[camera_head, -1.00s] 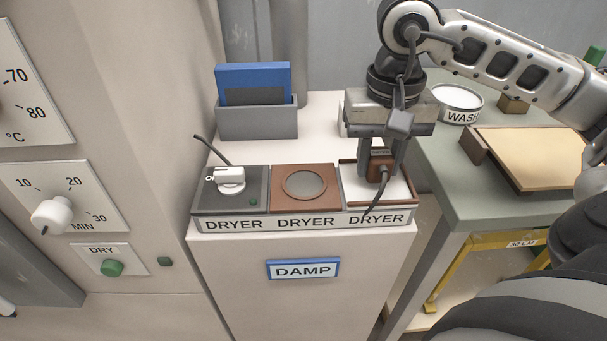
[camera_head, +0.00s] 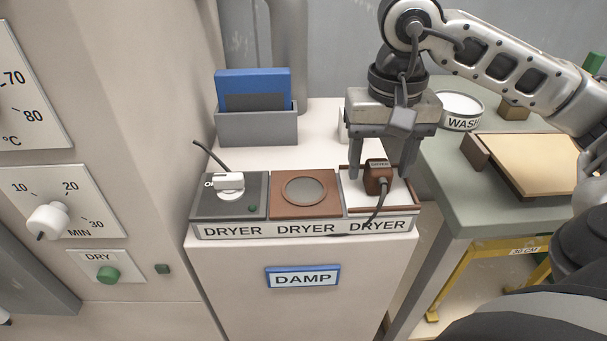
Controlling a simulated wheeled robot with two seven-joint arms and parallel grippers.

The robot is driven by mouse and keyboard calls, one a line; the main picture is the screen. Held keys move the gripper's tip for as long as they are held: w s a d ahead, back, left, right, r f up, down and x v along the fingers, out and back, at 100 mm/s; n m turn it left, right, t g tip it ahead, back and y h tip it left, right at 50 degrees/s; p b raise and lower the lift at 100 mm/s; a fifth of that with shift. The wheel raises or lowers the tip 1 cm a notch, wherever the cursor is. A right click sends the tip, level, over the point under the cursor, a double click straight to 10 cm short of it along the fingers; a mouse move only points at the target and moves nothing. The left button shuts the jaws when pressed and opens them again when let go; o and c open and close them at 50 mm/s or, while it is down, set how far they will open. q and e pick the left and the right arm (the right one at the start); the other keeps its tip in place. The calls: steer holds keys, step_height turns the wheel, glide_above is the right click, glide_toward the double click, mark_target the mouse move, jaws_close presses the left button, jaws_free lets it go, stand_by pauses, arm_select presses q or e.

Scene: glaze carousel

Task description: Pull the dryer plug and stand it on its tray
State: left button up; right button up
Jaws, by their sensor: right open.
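The brown dryer plug (camera_head: 377,178), with a small label on top and a dark cord, stands upright on the white floor of the right-hand DRYER tray (camera_head: 350,201). Its cord runs down over the tray's front edge. My right gripper (camera_head: 383,172) is open, its two fingers on either side of the plug with gaps showing. Whether the fingertips reach below the plug's top is hard to tell. My left gripper is not in view.
Left of the tray are a brown plate with a grey disc (camera_head: 305,189) and a dark panel with a white switch (camera_head: 229,182). A grey holder with a blue folder (camera_head: 257,127) stands behind. A WASH tub (camera_head: 461,111) and a tan board (camera_head: 532,163) are at right.

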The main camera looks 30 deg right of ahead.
step_height(320, 180, up, 13)
steer(key=p, duration=0.8)
step_height(320, 180, up, 8)
steer(key=p, duration=0.7)
glide_above(380, 165)
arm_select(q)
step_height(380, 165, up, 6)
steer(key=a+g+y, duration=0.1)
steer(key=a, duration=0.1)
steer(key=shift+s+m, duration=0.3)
